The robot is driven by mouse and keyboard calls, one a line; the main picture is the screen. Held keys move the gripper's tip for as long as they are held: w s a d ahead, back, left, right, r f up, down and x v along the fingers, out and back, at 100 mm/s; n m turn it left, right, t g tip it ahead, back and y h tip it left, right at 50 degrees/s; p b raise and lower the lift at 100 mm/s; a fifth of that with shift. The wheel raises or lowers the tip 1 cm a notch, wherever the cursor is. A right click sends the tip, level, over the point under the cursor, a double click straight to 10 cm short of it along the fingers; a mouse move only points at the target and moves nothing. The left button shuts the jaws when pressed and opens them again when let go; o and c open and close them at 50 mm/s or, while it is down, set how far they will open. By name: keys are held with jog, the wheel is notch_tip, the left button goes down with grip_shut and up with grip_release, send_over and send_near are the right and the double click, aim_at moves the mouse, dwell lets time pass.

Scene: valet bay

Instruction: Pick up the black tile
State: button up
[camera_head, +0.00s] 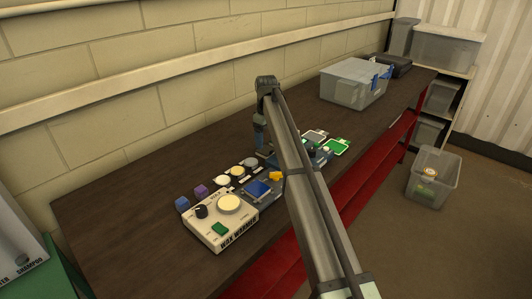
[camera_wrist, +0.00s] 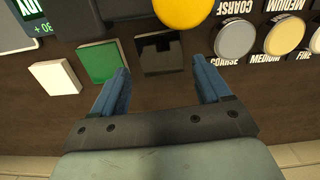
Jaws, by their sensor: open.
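The black tile (camera_wrist: 160,53) is a glossy dark square lying flat on the dark bench top, in the upper middle of the wrist view. My gripper (camera_wrist: 163,72) is open, its two blue fingers apart and nothing between them. The tile lies just beyond the fingertips, roughly in line with the gap between them. A green tile (camera_wrist: 100,61) lies left of the black one, near the left fingertip, and a white tile (camera_wrist: 58,78) lies further left. In the head view I cannot make out the black tile; my arm crosses that part of the bench.
A grey disc (camera_wrist: 234,40) and a cream disc (camera_wrist: 284,34) lie right of the black tile with labels; a yellow round thing (camera_wrist: 183,10) is above it. The wax warmer (camera_head: 221,230) stands at the near end of the bench. A lidded grey bin (camera_head: 352,88) stands further back.

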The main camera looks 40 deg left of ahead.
aim_at(266, 150)
notch_tip(266, 150, down, 4)
jog(key=shift+f, duration=0.2)
jog(key=c, duration=0.8)
jog(key=shift+c, duration=0.2)
jog(key=shift+r, duration=0.1)
